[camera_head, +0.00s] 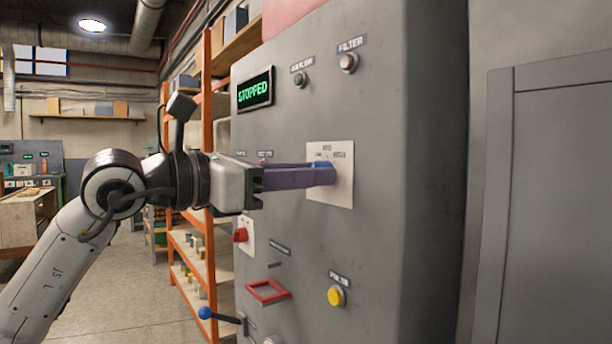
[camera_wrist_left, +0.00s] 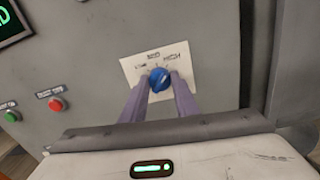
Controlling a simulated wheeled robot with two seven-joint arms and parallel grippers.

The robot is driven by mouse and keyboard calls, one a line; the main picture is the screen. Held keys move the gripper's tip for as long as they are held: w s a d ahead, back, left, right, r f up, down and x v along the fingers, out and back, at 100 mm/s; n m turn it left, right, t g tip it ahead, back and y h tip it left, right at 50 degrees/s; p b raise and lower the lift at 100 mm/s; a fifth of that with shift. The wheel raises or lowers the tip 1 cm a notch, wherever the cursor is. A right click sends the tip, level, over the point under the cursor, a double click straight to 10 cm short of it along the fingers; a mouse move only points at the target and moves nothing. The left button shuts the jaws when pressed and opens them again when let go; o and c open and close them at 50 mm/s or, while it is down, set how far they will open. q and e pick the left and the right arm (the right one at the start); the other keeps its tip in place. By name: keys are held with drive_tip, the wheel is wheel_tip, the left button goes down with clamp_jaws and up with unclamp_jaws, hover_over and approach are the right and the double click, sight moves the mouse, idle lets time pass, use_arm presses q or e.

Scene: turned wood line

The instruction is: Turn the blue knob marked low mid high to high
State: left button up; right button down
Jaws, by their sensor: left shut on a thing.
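The blue knob (camera_head: 323,164) sits on a pale label plate (camera_head: 344,188) on the front of the grey cabinet. My left gripper (camera_head: 320,173) reaches it from the left, and its long purple fingers are shut on the knob. In the left wrist view the blue knob (camera_wrist_left: 159,79) is between the two fingertips of the left gripper (camera_wrist_left: 160,84). The plate (camera_wrist_left: 130,67) carries small lettering above the knob, with a word at left and one at right. I cannot tell clearly which mark the knob points at. My right gripper is not in view.
The cabinet also has a green "STOPPED" display (camera_head: 255,90), a yellow button (camera_head: 336,295), a red knob (camera_head: 240,235), a red frame (camera_head: 267,291) and a blue-balled lever (camera_head: 206,313). Orange shelving (camera_head: 206,250) stands behind the arm. Open floor lies at left.

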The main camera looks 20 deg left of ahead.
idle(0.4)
use_arm(q)
drive_tip(key=o, duration=1.1)
drive_tip(key=shift+c, duration=0.2)
drive_tip(key=b+v, duration=0.2)
drive_tip(key=v, duration=0.8)
drive_tip(key=shift+s+a, duration=0.1)
drive_tip(key=shift+s, duration=0.05)
